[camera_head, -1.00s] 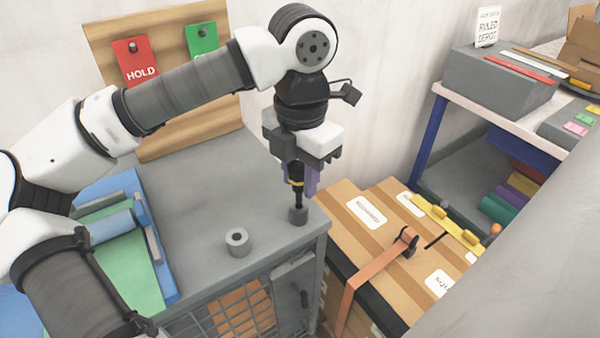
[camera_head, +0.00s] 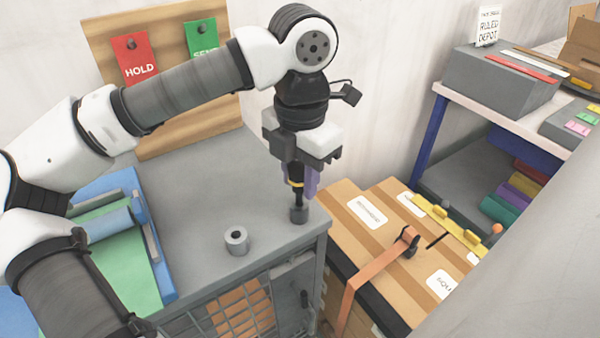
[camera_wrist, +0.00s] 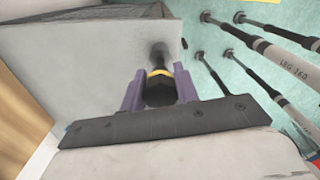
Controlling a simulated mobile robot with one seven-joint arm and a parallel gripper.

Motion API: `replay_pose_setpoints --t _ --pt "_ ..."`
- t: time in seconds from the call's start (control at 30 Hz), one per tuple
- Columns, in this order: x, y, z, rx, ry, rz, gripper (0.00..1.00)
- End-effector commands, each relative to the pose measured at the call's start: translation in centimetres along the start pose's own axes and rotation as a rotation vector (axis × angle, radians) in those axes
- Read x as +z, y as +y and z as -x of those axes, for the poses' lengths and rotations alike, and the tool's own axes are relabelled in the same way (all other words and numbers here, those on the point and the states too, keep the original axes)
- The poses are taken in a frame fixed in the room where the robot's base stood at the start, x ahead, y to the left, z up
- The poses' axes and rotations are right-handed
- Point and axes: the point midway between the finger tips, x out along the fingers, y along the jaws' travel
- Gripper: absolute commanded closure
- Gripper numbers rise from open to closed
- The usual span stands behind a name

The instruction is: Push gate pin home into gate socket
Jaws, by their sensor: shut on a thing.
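The gate pin (camera_head: 298,195) is a dark upright rod with a yellow band. My gripper (camera_head: 303,178) is shut on its upper part, above the near right corner of a grey cabinet top. The pin's lower end meets a short dark grey cylinder (camera_head: 299,215), which looks like the gate socket. How deep the pin sits in it cannot be told. In the wrist view, the purple fingers (camera_wrist: 158,92) stand on both sides of the pin's dark head (camera_wrist: 160,92) and yellow band. The lower end there is a dark blur.
A hollow grey cylinder (camera_head: 236,241) stands left of the pin on the cabinet top (camera_head: 195,210). Blue and green items lie at the left. Strapped cartons (camera_head: 355,235) stand to the right, below the top's edge. A shelf (camera_head: 500,115) stands beyond them.

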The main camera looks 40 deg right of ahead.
Motion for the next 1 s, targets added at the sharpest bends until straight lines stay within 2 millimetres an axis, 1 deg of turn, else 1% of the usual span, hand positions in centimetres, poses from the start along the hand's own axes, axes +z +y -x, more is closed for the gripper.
replay_pose_setpoints --t 1.0 --pt "0.0 0.0 -2.4 0.000 0.000 0.000 1.00"
